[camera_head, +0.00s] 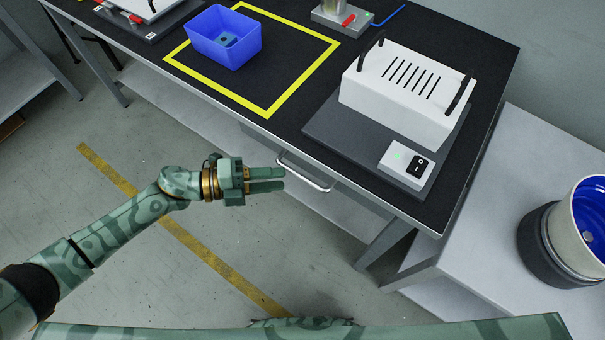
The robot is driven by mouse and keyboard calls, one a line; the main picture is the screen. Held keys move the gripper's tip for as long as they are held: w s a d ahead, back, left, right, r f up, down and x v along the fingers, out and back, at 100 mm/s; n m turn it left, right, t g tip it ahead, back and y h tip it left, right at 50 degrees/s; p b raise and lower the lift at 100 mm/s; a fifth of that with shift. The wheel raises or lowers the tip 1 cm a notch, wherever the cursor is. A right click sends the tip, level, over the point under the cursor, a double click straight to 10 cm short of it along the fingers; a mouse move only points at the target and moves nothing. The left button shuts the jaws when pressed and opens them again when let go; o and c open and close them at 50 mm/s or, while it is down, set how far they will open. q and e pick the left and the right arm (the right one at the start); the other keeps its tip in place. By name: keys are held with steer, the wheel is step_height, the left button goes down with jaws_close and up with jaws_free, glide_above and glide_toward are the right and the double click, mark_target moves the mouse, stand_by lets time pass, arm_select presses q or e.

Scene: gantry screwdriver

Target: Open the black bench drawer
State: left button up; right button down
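The bench drawer sits under the front edge of the black-topped bench (293,130). Its front is seen steeply from above and is mostly hidden, and it looks shut. Its pale metal bar handle (308,174) sticks out below the bench edge. My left gripper (284,179) is just left of the handle, with its fingers pointing right towards it. The fingertips look close to the handle's left end but apart from it. The two green fingers lie near each other, and I cannot tell how far they are parted. My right gripper is out of view.
A white slotted box (395,95) stands on a grey base with a switch box (407,163) above the handle. A blue bin (224,38) stands within a yellow outline. Bench legs (385,243) and a side table (490,240) are right. Floor in front is clear.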

mark_target(303, 176)
arm_select(q)
steer(key=d, duration=0.4)
steer(key=w+d+f+b, duration=0.1)
steer(key=d, duration=0.1)
steer(key=shift+d, duration=0.35)
jaws_close()
